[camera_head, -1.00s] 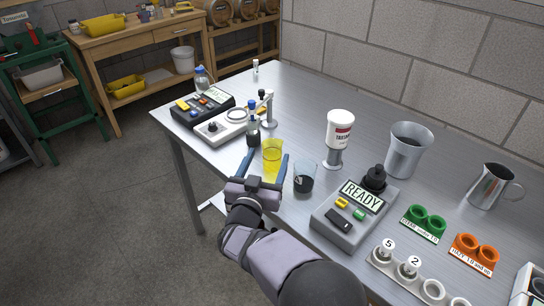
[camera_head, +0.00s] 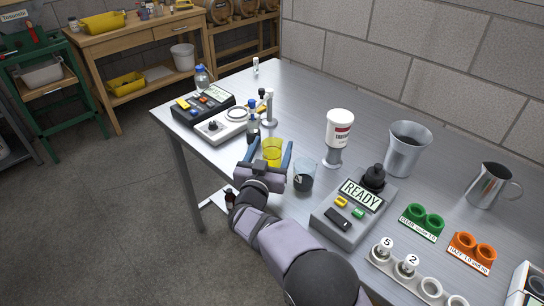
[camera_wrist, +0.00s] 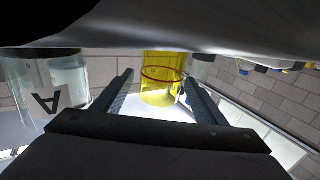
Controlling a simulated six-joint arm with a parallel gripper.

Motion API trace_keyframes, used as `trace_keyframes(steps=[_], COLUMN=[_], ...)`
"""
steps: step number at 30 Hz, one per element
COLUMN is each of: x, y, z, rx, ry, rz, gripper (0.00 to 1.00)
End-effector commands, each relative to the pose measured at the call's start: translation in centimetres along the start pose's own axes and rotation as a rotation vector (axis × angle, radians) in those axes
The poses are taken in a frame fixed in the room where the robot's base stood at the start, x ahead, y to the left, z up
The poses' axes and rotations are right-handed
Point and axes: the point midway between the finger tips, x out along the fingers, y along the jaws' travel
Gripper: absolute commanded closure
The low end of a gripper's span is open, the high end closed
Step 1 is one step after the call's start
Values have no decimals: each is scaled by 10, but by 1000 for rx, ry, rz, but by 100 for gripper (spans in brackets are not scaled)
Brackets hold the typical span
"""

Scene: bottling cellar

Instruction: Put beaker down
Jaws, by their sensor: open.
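A beaker of yellow liquid (camera_head: 272,150) stands upright near the front edge of the steel table (camera_head: 300,110). It also shows in the wrist view (camera_wrist: 162,78), between and beyond the fingertips. My gripper (camera_head: 272,152) is open, one blue finger on each side of the yellow beaker in the head view. A gap shows between the fingers and the beaker in the wrist view. A second beaker with dark contents (camera_head: 303,177) stands just right of my gripper. A clear vessel marked A (camera_wrist: 55,90) is at the left of the wrist view.
A READY meter (camera_head: 345,215) stands to the right, with green (camera_head: 422,219) and orange holders (camera_head: 472,248) beyond it. Behind are a white tub on a stand (camera_head: 339,130) and a steel cup (camera_head: 407,148). A small bottle (camera_head: 253,130) and a scale-like device (camera_head: 222,125) stand left of the yellow beaker.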

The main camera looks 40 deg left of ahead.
Motion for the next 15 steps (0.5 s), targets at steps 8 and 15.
trace_keyframes(steps=[8,15], x=[0,0], y=[0,0], z=[0,-1], rx=[0,1], ry=[0,1], rz=[0,0], gripper=[79,83])
